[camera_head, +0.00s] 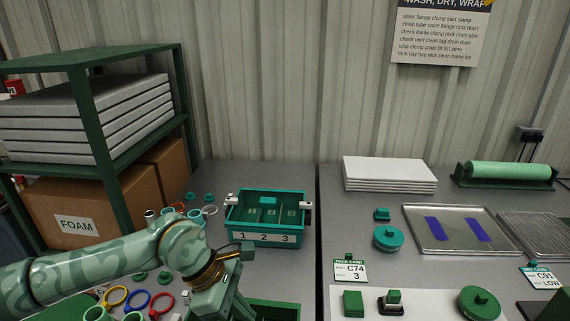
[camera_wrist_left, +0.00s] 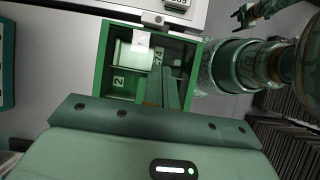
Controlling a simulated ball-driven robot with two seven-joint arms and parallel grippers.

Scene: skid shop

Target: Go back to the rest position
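My left arm comes in from the left in the head view, and its gripper (camera_head: 232,300) points down at the bottom edge, over a green box (camera_head: 275,310) that is mostly cut off. In the left wrist view the same green box (camera_wrist_left: 102,75) lies below the gripper. It has a compartment marked 2, a white tag and a card reading 74. The finger strips (camera_wrist_left: 162,92) show over the box, close together; their tips and any gap are unclear. A small dark gripper-like shape (camera_wrist_left: 252,12), possibly my right gripper, shows at the upper right, too small to read.
A teal bin (camera_head: 265,239) marked 1 2 3 stands behind my left gripper. Colored rings (camera_head: 137,299) lie left of it. A green shelf (camera_head: 110,165) with boxes stands at the left. A tray (camera_head: 460,236) with blue strips and several green parts lie on the right table.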

